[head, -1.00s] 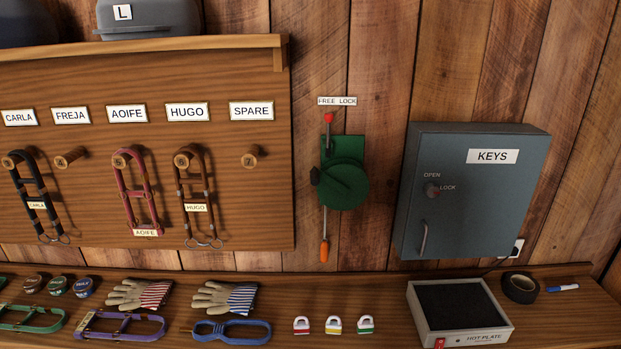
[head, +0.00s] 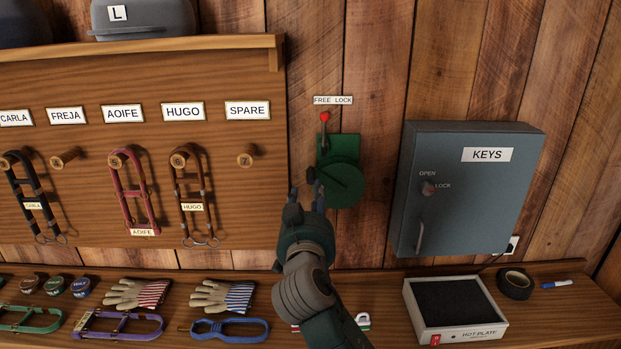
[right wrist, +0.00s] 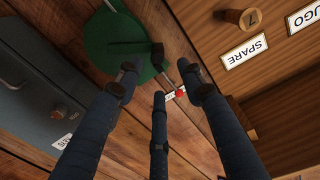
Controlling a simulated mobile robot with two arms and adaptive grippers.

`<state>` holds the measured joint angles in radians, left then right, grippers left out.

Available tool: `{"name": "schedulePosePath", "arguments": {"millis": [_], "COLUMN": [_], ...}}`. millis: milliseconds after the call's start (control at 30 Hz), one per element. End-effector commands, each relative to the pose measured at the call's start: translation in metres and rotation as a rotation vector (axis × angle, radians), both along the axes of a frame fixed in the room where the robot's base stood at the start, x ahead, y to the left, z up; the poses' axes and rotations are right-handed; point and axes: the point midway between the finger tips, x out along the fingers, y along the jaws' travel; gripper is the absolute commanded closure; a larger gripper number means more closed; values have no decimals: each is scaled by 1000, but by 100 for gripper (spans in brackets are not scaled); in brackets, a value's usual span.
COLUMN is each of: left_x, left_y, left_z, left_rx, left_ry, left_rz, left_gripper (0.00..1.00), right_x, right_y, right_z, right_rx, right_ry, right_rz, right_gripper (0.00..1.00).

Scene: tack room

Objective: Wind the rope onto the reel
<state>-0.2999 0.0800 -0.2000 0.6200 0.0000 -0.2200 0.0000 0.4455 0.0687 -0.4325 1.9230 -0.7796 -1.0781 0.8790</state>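The green reel (head: 341,181) is fixed to a green plate on the plank wall. A dark crank knob (head: 311,175) sits at its left side and shows in the right wrist view (right wrist: 158,54). A red-tipped lever (head: 325,118) points up below the FREE end of the FREE LOCK label (head: 333,100). My right gripper (head: 305,194) is just below and left of the reel, fingers pointing up at it. In the right wrist view its fingers (right wrist: 158,76) are spread, with nothing between them. No rope can be made out; my arm covers the area below the reel. My left gripper is not in view.
A grey key cabinet (head: 470,195) stands out from the wall right of the reel. A board with pegs and halters (head: 225,215) is on the left. The shelf below holds gloves (head: 222,296), a blue halter (head: 230,330) and a hot plate (head: 457,335).

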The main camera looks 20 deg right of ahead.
Motion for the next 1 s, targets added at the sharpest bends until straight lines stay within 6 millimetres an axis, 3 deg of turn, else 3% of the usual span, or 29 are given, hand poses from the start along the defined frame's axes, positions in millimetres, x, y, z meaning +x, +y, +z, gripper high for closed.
{"name": "schedulePosePath", "arguments": {"millis": [500, 700, 1000], "left_x": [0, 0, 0], "left_y": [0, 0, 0], "left_z": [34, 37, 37], "left_rx": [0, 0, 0], "left_ry": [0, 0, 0], "left_rz": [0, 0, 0], "left_gripper": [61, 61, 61], "right_x": [82, 95, 97], "right_y": [-29, -33, -33], "right_z": [1, -1, -2], "right_rx": [-2, 0, 1], "right_ry": [5, 5, 5], "right_rz": [-1, 0, 0], "right_gripper": [61, 61, 63]}}
